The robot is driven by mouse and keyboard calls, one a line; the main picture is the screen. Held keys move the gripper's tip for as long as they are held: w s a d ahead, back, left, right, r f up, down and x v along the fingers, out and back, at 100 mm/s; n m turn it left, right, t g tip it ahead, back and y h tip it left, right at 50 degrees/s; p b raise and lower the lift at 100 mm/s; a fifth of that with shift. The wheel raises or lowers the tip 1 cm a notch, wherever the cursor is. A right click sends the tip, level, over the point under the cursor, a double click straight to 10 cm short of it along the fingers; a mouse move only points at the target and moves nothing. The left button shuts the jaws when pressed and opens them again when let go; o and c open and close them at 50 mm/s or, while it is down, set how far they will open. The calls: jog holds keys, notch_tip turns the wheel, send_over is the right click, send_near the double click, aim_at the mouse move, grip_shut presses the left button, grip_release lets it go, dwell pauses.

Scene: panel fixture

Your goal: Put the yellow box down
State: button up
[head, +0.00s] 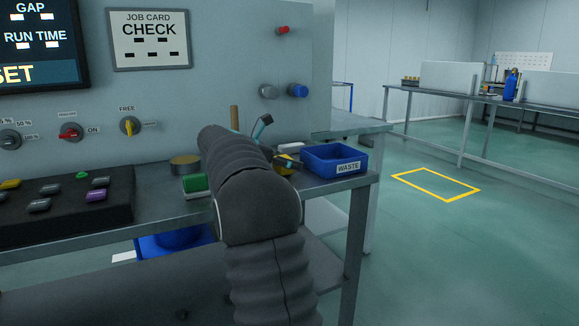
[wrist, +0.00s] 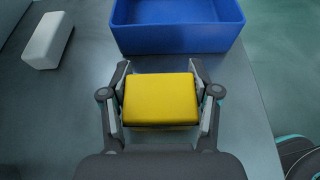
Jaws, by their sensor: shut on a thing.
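The yellow box (wrist: 160,100) is between the two fingers of my gripper (wrist: 160,98) in the wrist view, and the gripper is shut on it. It is over the grey bench top (wrist: 60,110), just in front of the blue waste bin (wrist: 180,40). I cannot tell whether its underside touches the bench. In the head view my gripper (head: 287,163) is beside the left side of the waste bin (head: 334,161), and my arm and fingers hide most of the box.
A white block (wrist: 48,40) lies left of the bin in the wrist view. The bench's right edge is close to the bin. A control panel (head: 200,80) rises behind.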

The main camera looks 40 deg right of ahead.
jog(key=shift+f, duration=0.25)
jog(key=o, duration=1.3)
jog(key=shift+f, duration=0.1)
jog(key=p+v, duration=0.1)
jog(key=v, duration=1.1)
jog(key=shift+p, duration=0.3)
